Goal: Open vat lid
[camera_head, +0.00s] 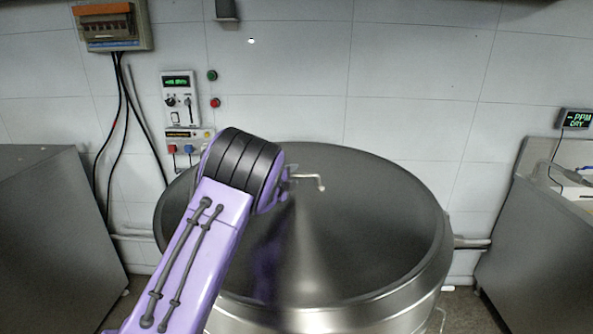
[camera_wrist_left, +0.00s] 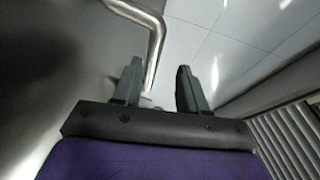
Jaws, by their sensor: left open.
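The vat lid (camera_head: 380,215) is a wide, round grey metal lid, lying closed on the steel vat (camera_head: 400,318) in the head view. A bent metal handle (camera_head: 312,180) stands near the lid's far middle. It also shows as a shiny bent bar (camera_wrist_left: 156,40) in the left wrist view. My left gripper (camera_head: 288,180) is at the handle's left end, partly hidden by my purple wrist. In the left wrist view its two dark fingers (camera_wrist_left: 160,88) are apart, with the bar's lower end showing between them. I cannot tell whether they touch it. My right gripper is out of view.
Steel cabinets stand at left (camera_head: 50,230) and right (camera_head: 540,240). A control panel (camera_head: 180,100) with buttons and a breaker box (camera_head: 112,27) with hanging cables are on the tiled wall behind. A small display (camera_head: 575,119) is at far right. The space above the lid's right side is clear.

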